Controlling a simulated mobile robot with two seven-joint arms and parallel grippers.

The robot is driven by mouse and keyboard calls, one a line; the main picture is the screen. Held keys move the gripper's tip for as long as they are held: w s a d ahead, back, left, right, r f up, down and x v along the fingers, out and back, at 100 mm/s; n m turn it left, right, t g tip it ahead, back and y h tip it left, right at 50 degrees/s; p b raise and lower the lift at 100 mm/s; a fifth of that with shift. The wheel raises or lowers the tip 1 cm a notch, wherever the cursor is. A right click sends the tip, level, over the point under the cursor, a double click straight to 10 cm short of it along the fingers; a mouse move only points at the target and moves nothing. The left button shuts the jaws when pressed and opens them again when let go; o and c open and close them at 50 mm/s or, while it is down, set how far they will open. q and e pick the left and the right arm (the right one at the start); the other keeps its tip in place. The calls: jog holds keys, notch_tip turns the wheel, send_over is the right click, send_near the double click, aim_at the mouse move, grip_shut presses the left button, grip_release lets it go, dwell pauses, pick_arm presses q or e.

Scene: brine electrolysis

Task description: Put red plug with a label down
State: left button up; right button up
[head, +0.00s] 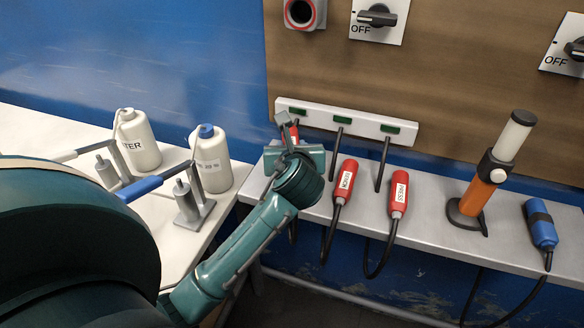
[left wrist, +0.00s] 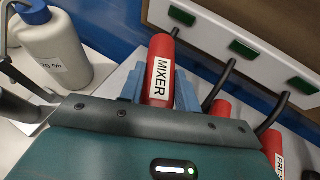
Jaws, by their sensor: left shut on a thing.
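My left gripper (head: 290,150) is over the left part of the metal shelf (head: 425,213), shut on a red plug (left wrist: 160,60). In the left wrist view the plug stands between the blue-grey fingers, with a white label reading MIXER facing the camera. In the head view only a bit of this red plug (head: 294,132) shows behind the gripper, so I cannot tell whether it touches the shelf. Two other labelled red plugs lie on the shelf to the right, a middle one (head: 343,190) and one that reads PRESS (head: 398,204). My right gripper is not in view.
A white rail (head: 362,131) with green slots and dark rods is behind the shelf. An orange and white device (head: 490,170) and a blue plug (head: 541,225) are further right. White bottles (head: 138,140) and a bottle with a blue cap (head: 210,160) stand left.

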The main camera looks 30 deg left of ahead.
pick_arm(q)
jog(key=shift+f, duration=3.4)
jog(key=shift+f, duration=0.2)
jog(key=o, duration=1.1)
jog(key=shift+r, duration=0.1)
jog(key=shift+d+r, duration=0.1)
jog(key=shift+r, duration=0.05)
jog(key=v, duration=1.2)
